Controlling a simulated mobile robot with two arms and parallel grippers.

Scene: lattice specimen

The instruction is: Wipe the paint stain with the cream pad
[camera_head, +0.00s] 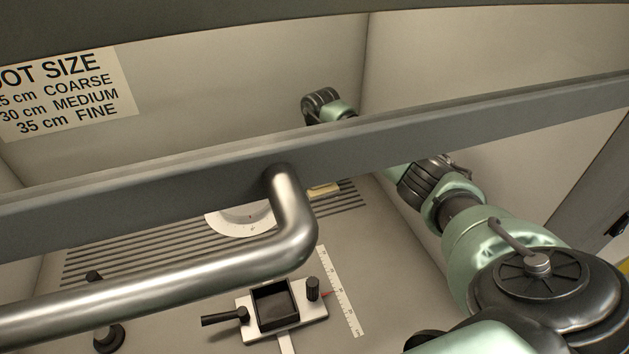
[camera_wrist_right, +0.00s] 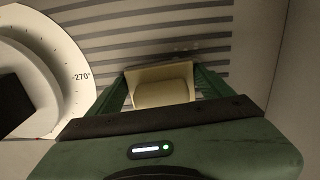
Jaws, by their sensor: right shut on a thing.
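In the right wrist view my right gripper (camera_wrist_right: 162,84) is shut on the cream pad (camera_wrist_right: 161,92), which sits between its two green fingers over the slatted surface. In the head view a sliver of the cream pad (camera_head: 324,189) shows just below the grey beam, which hides the gripper itself. I cannot tell whether the pad touches the surface. No paint stain is clear in either view; faint small specks (camera_wrist_right: 183,52) lie just beyond the pad in the wrist view. My left gripper is not in view.
A grey beam (camera_head: 150,180) and a thick bent metal bar (camera_head: 180,280) cross the head view in front. A white dial (camera_wrist_right: 62,60) lies left of the pad. A black-tray fixture (camera_head: 310,312) and a white ruler (camera_head: 340,295) stand nearer. A lettered sign (camera_head: 120,85) is on the back wall.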

